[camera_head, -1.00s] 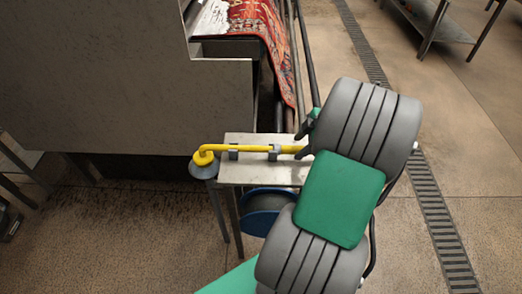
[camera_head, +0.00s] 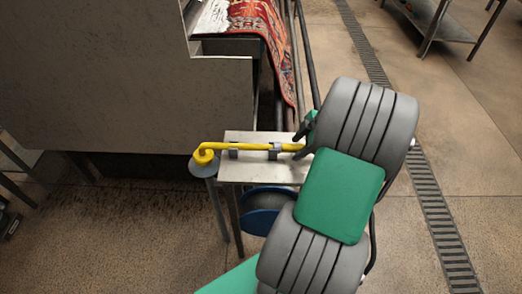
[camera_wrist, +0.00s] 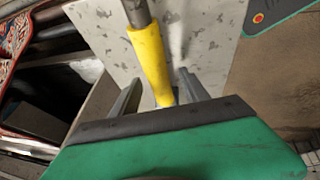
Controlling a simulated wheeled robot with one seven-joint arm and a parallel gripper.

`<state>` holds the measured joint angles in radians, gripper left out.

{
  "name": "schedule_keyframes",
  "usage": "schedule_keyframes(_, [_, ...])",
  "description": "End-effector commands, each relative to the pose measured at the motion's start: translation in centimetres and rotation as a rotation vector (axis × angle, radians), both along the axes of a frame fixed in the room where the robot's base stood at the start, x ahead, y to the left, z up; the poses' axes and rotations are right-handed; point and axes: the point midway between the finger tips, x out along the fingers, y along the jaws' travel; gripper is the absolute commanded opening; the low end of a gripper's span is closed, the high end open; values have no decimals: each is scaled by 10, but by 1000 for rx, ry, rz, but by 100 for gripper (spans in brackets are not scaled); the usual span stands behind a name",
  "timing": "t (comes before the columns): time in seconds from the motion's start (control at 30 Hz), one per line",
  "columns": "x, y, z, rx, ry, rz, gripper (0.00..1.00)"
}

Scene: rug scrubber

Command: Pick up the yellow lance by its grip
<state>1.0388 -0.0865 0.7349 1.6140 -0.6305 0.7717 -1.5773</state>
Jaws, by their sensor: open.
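The yellow lance (camera_head: 250,147) lies level across a small metal stand (camera_head: 240,175), in grey clips. Its bent left end (camera_head: 203,157) hangs past the stand's edge above a grey round piece (camera_head: 203,168). Its right end runs behind my arm. My gripper (camera_head: 303,133) is at this right end, partly hidden by my arm. In the wrist view, my gripper (camera_wrist: 161,76) is open, one finger on each side of the lance's yellow grip (camera_wrist: 152,62). Gaps show between the grip and both fingers. The grip's lower end is hidden behind the gripper body.
A blue hose reel (camera_head: 265,210) sits under the stand. A large grey machine (camera_head: 110,80) with a red patterned rug (camera_head: 265,30) stands behind and left. Long metal rails run beside the rug. A floor drain grate (camera_head: 430,200) and open floor lie right.

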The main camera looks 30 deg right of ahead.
Motion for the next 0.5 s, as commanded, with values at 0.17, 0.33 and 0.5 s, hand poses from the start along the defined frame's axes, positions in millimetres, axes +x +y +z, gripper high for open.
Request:
schedule_keyframes(0.17, [0, 0, 0, 0, 0, 0, 53])
schedule_keyframes(0.33, [0, 0, 0, 0, 0, 0, 46])
schedule_keyframes(0.5, [0, 0, 0, 0, 0, 0, 32])
